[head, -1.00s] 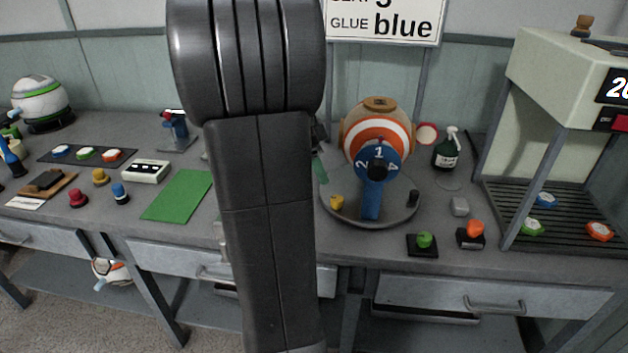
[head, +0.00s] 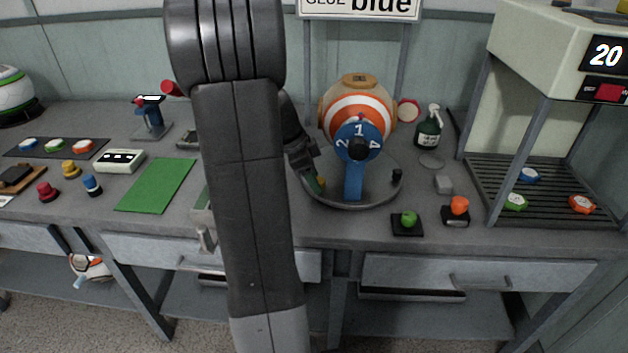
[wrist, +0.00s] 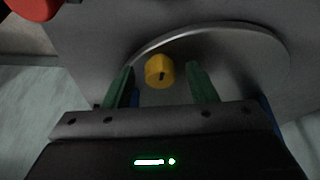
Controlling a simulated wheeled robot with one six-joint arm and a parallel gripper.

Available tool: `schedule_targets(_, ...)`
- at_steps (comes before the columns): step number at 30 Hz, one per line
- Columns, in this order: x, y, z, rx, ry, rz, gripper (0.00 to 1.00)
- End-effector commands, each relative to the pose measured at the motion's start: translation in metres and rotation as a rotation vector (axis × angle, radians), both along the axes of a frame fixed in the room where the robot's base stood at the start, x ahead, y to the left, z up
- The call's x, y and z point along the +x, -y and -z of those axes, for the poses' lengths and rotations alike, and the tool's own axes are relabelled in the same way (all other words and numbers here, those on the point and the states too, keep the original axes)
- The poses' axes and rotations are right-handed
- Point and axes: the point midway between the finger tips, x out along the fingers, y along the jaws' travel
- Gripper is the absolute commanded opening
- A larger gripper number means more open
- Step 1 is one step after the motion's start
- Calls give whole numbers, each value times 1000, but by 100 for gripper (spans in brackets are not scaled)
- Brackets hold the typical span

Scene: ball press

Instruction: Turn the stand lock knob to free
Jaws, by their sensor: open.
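The yellow knob (wrist: 159,71) with a dark mark on its face sits on the round grey stand (wrist: 262,50). In the wrist view it lies between the green fingertips of my gripper (wrist: 160,68), with a gap on each side. In the head view my gripper (head: 315,183) is low over the left part of the stand (head: 350,197). The yellow knob (head: 322,184) is mostly hidden by the fingers there. My gripper is open and holds nothing. The striped ball (head: 357,98) sits on the stand behind a blue numbered dial (head: 353,145).
A small black knob (head: 397,175) stands at the stand's right. A green button (head: 409,219) and an orange button (head: 458,206) are in front. A dark green spray bottle (head: 428,130) stands behind right. A green mat (head: 156,185) lies left. My arm hides the middle of the bench.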

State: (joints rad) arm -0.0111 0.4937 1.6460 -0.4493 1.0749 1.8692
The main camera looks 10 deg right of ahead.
Motion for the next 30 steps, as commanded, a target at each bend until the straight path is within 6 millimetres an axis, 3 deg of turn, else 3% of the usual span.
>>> schedule_targets(12,0,4,9,0,0,0,52)
schedule_targets(19,0,4,8,0,0,0,7)
schedule_targets(30,-1,3,9,0,3,-55,7)
